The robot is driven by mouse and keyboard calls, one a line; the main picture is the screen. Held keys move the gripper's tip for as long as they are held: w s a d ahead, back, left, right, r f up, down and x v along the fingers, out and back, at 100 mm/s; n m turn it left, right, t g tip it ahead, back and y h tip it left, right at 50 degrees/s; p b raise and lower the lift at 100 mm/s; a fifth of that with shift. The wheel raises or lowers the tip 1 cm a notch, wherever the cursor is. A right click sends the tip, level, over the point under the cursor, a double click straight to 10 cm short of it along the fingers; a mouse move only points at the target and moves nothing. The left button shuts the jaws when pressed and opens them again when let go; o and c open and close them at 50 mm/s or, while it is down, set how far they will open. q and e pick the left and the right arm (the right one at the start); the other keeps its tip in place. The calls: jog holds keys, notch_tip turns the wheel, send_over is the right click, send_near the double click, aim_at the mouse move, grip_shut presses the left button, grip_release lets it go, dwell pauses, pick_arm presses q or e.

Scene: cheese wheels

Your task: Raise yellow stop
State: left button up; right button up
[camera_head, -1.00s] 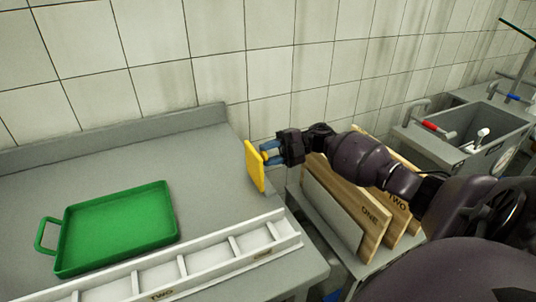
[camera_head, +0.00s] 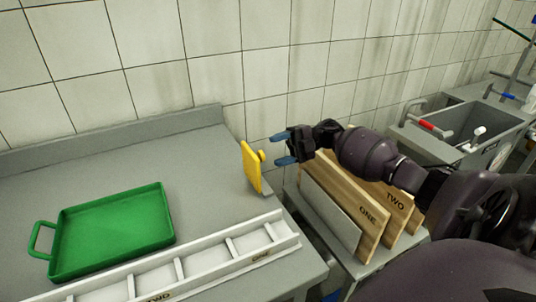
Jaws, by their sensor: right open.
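The yellow stop (camera_head: 251,168) is an upright yellow plate at the right end of the grey counter, with a round yellow knob (camera_head: 262,155) on its right face. My right gripper (camera_head: 280,149) is just right of the knob. Its two blue fingers are spread, one above and one below the knob's height, and it holds nothing. A small gap shows between the fingertips and the knob. My left gripper is not in view.
A green tray (camera_head: 37,240) lies on the counter (camera_head: 205,185) at the left. A white divided rack (camera_head: 290,238) runs along the front edge. Wooden boards (camera_head: 340,195) marked ONE and TWO stand below my right arm. A sink (camera_head: 470,125) is at the far right.

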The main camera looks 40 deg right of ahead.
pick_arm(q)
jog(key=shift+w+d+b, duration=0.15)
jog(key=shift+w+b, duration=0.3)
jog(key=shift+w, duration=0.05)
pick_arm(e)
jog(key=v, duration=0.6)
jog(key=shift+d, duration=0.3)
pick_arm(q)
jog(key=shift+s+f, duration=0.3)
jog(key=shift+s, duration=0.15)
pick_arm(e)
jog(key=shift+s, duration=0.15)
